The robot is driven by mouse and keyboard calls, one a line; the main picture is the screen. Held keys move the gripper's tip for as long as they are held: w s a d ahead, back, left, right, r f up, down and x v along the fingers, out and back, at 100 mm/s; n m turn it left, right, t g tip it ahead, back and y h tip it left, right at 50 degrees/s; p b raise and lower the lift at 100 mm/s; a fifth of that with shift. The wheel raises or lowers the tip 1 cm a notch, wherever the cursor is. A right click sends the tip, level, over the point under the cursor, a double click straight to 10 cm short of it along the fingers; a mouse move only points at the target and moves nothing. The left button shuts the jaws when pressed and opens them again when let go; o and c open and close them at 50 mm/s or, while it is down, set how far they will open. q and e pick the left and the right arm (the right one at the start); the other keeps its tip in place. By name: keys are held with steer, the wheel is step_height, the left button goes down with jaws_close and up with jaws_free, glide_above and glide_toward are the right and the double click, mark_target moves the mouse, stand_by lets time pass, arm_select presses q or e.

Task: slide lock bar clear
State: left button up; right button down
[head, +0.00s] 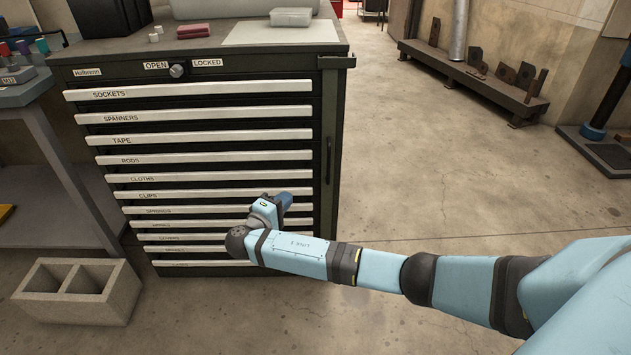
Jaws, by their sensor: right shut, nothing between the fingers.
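A dark green tool cabinet (215,82) has a stack of drawers with long white label strips. A dark upright bar (328,115), which looks like the lock bar, runs down its front just right of the drawer strips, with a slim black handle (329,160). A short bracket (337,62) at the top sticks out past the cabinet's right edge. A round knob (177,71) sits between the OPEN and LOCKED labels. My right gripper (284,199) is shut and empty in front of the lower drawers, left of the bar. My left gripper is out of view.
A hollow concrete block (75,290) lies on the floor at lower left, beside a grey bench (30,130). A low rack (480,85) stands along the far wall. The floor right of the cabinet is mostly clear. Small items lie on the cabinet top.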

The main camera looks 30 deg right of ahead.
steer(key=shift+d, duration=0.15)
arm_select(q)
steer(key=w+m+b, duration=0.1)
steer(key=b, duration=0.1)
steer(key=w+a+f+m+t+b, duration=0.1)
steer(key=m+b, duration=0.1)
steer(key=b, duration=0.1)
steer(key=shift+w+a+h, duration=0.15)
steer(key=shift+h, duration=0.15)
arm_select(e)
steer(key=s+d+x, duration=0.1)
steer(key=s+x, duration=0.1)
steer(key=x, duration=1)
steer(key=shift+d, duration=0.3)
steer(key=shift+s+f, duration=0.1)
